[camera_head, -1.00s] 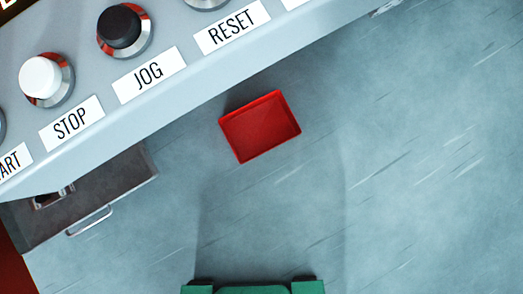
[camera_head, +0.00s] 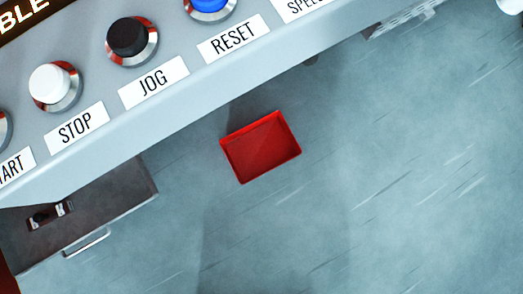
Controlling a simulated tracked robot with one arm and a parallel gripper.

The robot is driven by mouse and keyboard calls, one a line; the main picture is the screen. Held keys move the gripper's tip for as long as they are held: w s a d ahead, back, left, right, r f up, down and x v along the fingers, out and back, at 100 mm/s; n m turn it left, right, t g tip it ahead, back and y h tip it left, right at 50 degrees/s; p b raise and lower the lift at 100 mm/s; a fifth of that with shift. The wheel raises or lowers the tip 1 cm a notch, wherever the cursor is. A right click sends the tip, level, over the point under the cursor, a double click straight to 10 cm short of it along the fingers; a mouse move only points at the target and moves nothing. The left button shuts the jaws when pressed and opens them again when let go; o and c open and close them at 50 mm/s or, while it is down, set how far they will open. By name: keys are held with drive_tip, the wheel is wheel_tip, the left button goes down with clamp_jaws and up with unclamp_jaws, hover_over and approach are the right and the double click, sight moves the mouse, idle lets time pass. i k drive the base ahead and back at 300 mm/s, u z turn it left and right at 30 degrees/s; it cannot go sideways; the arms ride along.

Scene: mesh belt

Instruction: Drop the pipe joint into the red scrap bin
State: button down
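The red scrap bin (camera_head: 243,161) is an open, shallow square tray near the middle of the view. It lies on the grey floor just below the control panel's edge, turned at a slant. Its inside shows bare red, with nothing in it. I cannot make out a pipe joint anywhere. My gripper is outside the frame, so its state and anything in it are hidden.
The control panel (camera_head: 105,160) with buttons spans the upper left. Below it an open grey drawer (camera_head: 115,195) with a handle (camera_head: 87,243) holds a small dark item (camera_head: 48,215) I cannot identify. A perforated metal part (camera_head: 400,20) is at top right. The floor right is clear.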

sight(266, 149)
drive_tip(key=k, duration=1.3)
drive_tip(key=z, duration=0.3)
drive_tip(key=i, duration=0.55)
drive_tip(key=z, duration=0.55)
drive_tip(key=i, duration=1.05)
drive_tip(key=u, duration=0.7)
